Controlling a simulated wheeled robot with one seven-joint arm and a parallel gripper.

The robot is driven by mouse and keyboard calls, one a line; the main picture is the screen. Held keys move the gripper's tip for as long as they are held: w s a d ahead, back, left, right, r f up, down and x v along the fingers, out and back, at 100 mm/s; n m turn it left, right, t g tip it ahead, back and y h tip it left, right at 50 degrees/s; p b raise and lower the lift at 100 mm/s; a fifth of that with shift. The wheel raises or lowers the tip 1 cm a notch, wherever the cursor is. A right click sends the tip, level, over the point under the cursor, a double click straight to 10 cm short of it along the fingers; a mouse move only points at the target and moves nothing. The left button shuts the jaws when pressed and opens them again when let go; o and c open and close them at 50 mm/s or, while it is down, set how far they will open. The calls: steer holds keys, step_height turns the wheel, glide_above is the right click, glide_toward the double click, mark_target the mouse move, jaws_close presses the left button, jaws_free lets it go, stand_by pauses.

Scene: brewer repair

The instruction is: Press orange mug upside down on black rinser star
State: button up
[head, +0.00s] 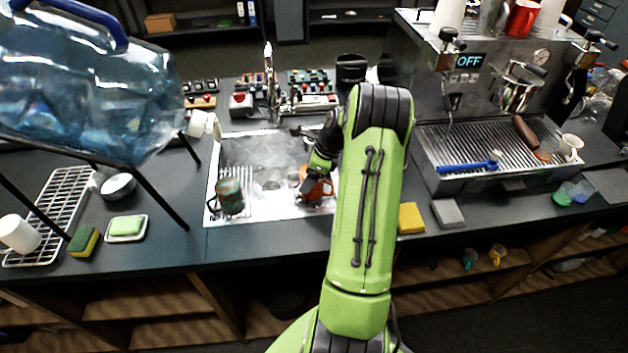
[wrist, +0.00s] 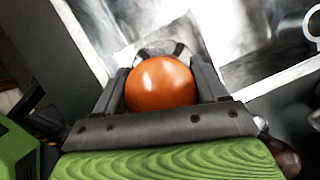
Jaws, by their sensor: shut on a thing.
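The orange mug (head: 314,185) is in my gripper (head: 318,178) over the right part of the steel sink (head: 262,150). In the wrist view the rounded orange surface of the mug (wrist: 161,84) fills the space between the two fingers of my gripper (wrist: 160,75), which are shut on it. I cannot tell for sure which way up the mug is. The black rinser star is not clearly visible; the arm and mug may hide it.
A dark green and rust mug (head: 230,196) stands on a small rack at the sink's left. An espresso machine (head: 470,90) stands right. A large blue water bottle (head: 90,85) on a black stand is left. A yellow sponge (head: 411,218) lies right of my arm.

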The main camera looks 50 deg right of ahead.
steer(key=shift+r+p, duration=1.4)
steer(key=shift+r, duration=0.15)
stand_by(0.8)
step_height(320, 180, up, 6)
steer(key=p, duration=0.6)
steer(key=shift+r, duration=0.15)
steer(key=shift+f, duration=0.2)
